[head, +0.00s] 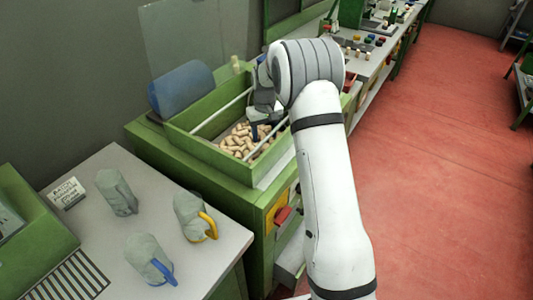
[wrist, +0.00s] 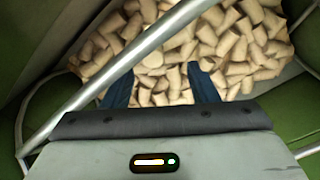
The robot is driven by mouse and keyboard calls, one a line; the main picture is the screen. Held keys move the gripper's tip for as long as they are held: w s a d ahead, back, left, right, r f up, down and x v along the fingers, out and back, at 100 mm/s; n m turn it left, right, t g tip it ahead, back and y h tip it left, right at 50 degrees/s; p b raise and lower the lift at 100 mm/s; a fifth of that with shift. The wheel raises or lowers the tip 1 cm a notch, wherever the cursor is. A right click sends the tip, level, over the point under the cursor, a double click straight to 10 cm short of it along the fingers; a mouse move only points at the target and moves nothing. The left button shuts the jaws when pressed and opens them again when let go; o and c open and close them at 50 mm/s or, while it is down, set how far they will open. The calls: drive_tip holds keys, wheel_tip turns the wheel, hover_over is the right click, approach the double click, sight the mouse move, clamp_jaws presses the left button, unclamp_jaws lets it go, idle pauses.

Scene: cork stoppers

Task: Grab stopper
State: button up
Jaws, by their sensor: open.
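Many cork stoppers (head: 240,140) lie in a loose heap in the bottom of a green bin. They fill the upper part of the wrist view (wrist: 235,50). My gripper (head: 259,131) reaches down into the bin at the right part of the heap. In the wrist view my gripper (wrist: 160,82) has its two dark blue fingers apart, pointing at the heap. Corks show between and beyond the fingertips. No cork is seen held. Whether the fingertips touch the corks I cannot tell.
Metal rods (wrist: 125,62) cross the bin close to my gripper. The green bin walls (head: 200,147) surround the heap. A blue roll (head: 182,88) lies at the bin's back left. A table at front left holds several grey bagged items (head: 150,258).

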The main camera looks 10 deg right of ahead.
sight(266, 146)
drive_tip(key=shift+w+f, duration=0.25)
drive_tip(key=shift+f, duration=0.3)
drive_tip(key=shift+w+d+f+p, duration=0.15)
drive_tip(key=shift+f+p, duration=0.15)
drive_tip(key=shift+f, duration=1)
drive_tip(key=shift+w+d+f+p, duration=0.1)
drive_tip(key=shift+f+p, duration=0.2)
drive_tip(key=shift+f, duration=1)
drive_tip(key=shift+w+d+f+p, duration=0.15)
drive_tip(key=shift+f+p, duration=0.15)
drive_tip(key=shift+f, duration=1)
drive_tip(key=c, duration=1)
